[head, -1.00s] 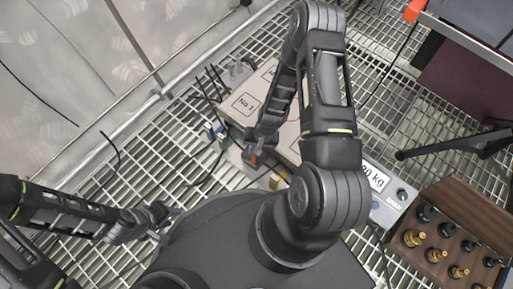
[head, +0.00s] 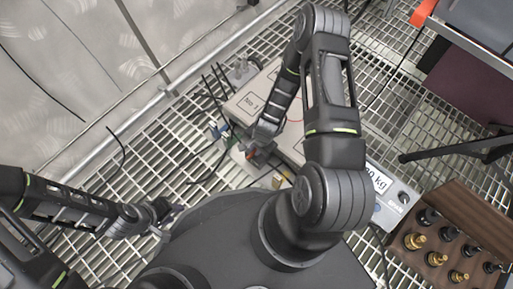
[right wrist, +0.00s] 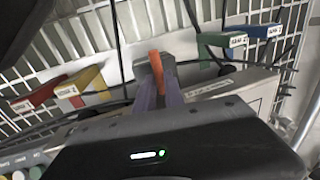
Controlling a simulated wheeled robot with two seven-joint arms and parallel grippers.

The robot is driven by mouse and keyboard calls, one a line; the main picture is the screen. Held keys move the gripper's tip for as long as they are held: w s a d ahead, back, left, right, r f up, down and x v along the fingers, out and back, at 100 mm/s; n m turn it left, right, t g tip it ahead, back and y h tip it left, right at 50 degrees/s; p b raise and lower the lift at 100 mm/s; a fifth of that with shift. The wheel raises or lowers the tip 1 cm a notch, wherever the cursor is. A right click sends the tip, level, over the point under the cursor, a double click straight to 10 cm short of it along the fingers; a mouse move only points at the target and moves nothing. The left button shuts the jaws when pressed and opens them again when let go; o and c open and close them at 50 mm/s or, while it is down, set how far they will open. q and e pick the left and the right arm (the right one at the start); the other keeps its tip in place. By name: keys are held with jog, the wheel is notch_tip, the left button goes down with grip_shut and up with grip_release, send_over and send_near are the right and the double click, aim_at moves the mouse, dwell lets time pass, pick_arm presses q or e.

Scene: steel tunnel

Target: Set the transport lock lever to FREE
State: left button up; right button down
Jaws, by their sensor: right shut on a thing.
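The lock lever is orange-red. It shows in the right wrist view (right wrist: 155,62) between the two fingers of my right gripper (right wrist: 158,92), which is shut on it. In the head view my right gripper (head: 251,153) is low at the near-left edge of the grey scale box (head: 290,135), with a bit of the orange lever (head: 249,154) showing at its tips. The lever's pivot and any FREE marking are hidden or too small to read. My left gripper (head: 166,212) hangs at the lower left, away from the box; its jaw state is unclear.
Blue and green tagged blocks (right wrist: 224,40) and red and yellow tagged blocks (right wrist: 75,90) stand on either side of the lever. Black cables run over the grating. A wooden case of brass weights (head: 440,245) lies at the lower right. A pipe rail (head: 178,83) runs along the wall.

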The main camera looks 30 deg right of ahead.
dwell(0.3)
jog(key=c, duration=1.4)
grip_release()
jog(key=shift+c, duration=0.2)
jog(key=shift+r, duration=0.1)
notch_tip(320, 180, up, 7)
jog(key=s+p, duration=0.1)
jog(key=p, duration=0.2)
jog(key=shift+s+d+r, duration=0.2)
jog(key=shift+s, duration=0.05)
